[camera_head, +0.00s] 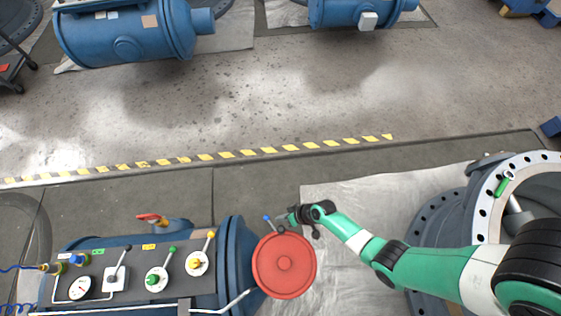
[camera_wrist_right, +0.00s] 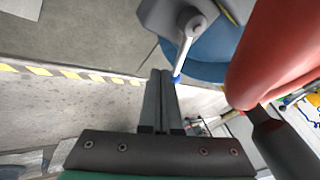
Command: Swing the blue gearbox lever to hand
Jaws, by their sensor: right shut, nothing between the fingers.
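The blue gearbox lever (camera_head: 267,218) is a short lever with a blue tip, beside the upper edge of the red handwheel (camera_head: 284,265). In the right wrist view the lever (camera_wrist_right: 182,60) is a pale rod with a blue end, running from a grey pivot hub (camera_wrist_right: 193,24). My right gripper (camera_head: 291,217) is just right of the lever tip in the head view. In the right wrist view its fingers (camera_wrist_right: 162,75) are shut and empty, with the blue tip close beside their ends. I cannot tell whether they touch. My left gripper is not in view.
The red handwheel (camera_wrist_right: 285,50) is close on the right in the wrist view. A panel with yellow, green and black levers (camera_head: 140,275) lies left of the wheel. A large flanged pipe (camera_head: 490,195) stands on the right.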

